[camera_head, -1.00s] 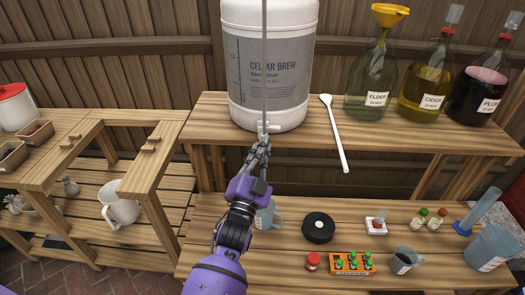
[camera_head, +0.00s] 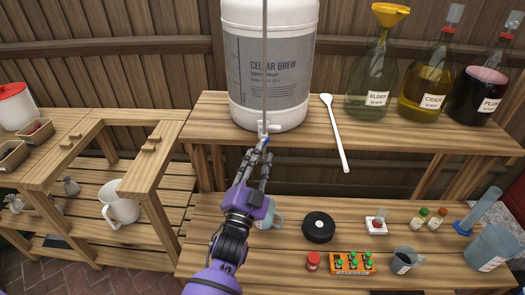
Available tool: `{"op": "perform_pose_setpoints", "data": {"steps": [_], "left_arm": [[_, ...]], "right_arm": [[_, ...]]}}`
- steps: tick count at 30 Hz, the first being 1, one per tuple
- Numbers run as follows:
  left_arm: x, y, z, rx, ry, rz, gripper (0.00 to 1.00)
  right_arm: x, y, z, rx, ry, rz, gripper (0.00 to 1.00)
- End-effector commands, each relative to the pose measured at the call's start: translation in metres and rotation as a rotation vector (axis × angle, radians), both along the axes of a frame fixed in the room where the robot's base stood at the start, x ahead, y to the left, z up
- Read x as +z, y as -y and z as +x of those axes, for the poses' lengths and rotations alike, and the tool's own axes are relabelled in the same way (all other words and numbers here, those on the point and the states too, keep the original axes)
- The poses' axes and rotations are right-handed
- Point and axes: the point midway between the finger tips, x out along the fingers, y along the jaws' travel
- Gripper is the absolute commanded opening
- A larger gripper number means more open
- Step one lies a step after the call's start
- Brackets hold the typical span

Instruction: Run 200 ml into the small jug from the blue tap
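The white keg (camera_head: 270,90) stands on the upper shelf. Its small tap (camera_head: 265,138), with a blue part, shows at its lower front. My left gripper (camera_head: 256,158) is just below and in front of the tap, fingers spread, with nothing seen between them; whether a finger touches the tap is unclear. A pale blue-grey jug (camera_head: 276,217) stands on the lower bench below the tap, partly hidden by my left gripper. A small grey jug (camera_head: 405,259) with a label stands at the bench's front right. Any liquid in the jugs cannot be made out. My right gripper is not in view.
A white spoon (camera_head: 336,135) lies right of the keg, beside several bottles. The bench holds a black round lid (camera_head: 318,227), an orange crate of small bottles (camera_head: 352,263) and a large jug (camera_head: 492,248). A white jug (camera_head: 120,206) stands on the left rack.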

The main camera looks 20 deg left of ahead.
Motion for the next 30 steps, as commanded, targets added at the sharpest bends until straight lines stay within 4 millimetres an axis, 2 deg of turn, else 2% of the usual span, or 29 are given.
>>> {"op": "perform_pose_setpoints", "data": {"steps": [1, 6, 12, 18, 30], "left_arm": [[-0.006, 0.0, -0.012, 0.002, -0.005, 0.0, 0.25], [-0.018, 0.002, -0.047, 0.001, -0.005, -0.001, 0.25], [-0.026, 0.004, -0.076, 0.0, -0.001, 0.001, 0.25], [-0.028, 0.004, -0.085, 0.001, 0.001, 0.0, 0.25], [-0.028, 0.004, -0.085, 0.0, 0.0, 0.0, 0.25]], "right_arm": [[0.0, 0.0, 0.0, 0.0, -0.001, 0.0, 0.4], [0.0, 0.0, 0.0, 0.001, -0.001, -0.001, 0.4], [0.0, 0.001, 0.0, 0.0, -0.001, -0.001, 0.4], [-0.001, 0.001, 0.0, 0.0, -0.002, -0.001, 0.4], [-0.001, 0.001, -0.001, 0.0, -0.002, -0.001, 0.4]]}}
